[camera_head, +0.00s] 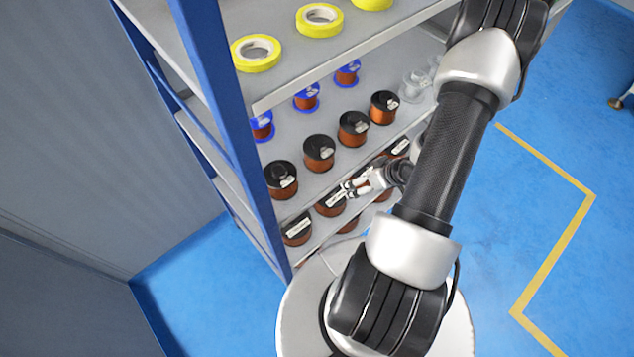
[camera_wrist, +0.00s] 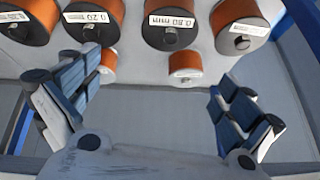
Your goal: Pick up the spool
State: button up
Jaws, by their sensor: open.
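Several spools of copper wire with black flanges stand on the rack, and the pictures do not single one out.
The blue rack post (camera_head: 228,100) stands left of the spools. A shelf above carries black-topped spools (camera_head: 319,153) and blue-flanged spools (camera_head: 307,97); yellow tape rolls (camera_head: 319,20) lie higher. Blue floor (camera_head: 530,215) is open at the right.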

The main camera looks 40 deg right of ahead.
jog(key=b, duration=0.4)
send_near(335, 189)
jog(key=x, duration=0.3)
jog(key=b+x, duration=0.3)
jog(key=x, duration=0.3)
jog(key=shift+w+f, duration=0.15)
jog(key=shift+w, duration=0.1)
jog(key=shift+c, duration=0.5)
jog(key=c, duration=0.5)
jog(key=shift+s+a, duration=0.1)
jog(key=c, duration=1.8)
